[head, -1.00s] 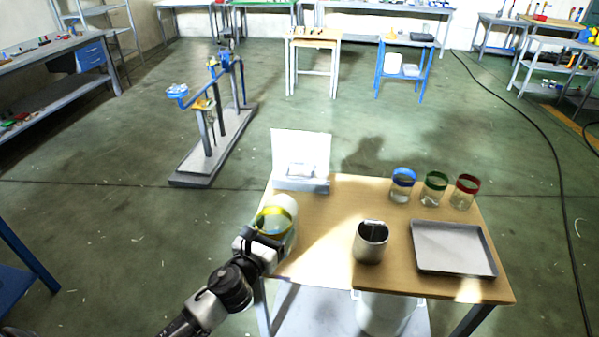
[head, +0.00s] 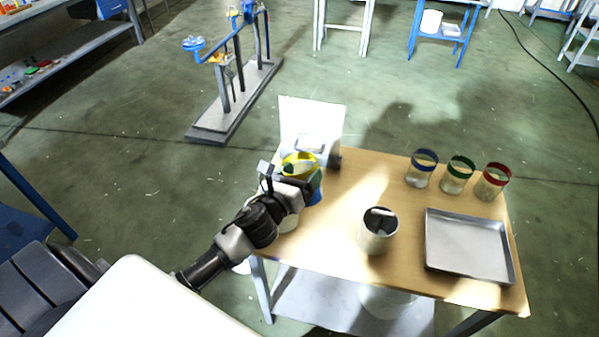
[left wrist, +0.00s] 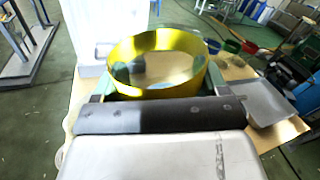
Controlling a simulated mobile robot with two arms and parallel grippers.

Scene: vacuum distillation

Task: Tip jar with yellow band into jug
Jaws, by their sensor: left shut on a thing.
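The jar with the yellow band (head: 299,160) is held over the table's left end, by the white stand. In the left wrist view its yellow rim (left wrist: 155,62) faces the camera, with the open mouth visible. My left gripper (head: 300,183) is shut on this jar, its fingers on either side in the left wrist view (left wrist: 155,95). The jar looks about upright; its contents are hard to make out. The jug (head: 378,235), a pale metal cylinder with an open top, stands upright on the table to the right of the gripper, apart from the jar. My right gripper is out of view.
Jars with blue (head: 422,168), green (head: 459,173) and red (head: 493,180) bands stand at the back right. A shallow metal tray (head: 470,246) lies at the front right. A white upright stand (head: 311,118) is at the back left. The table middle (head: 350,190) is clear.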

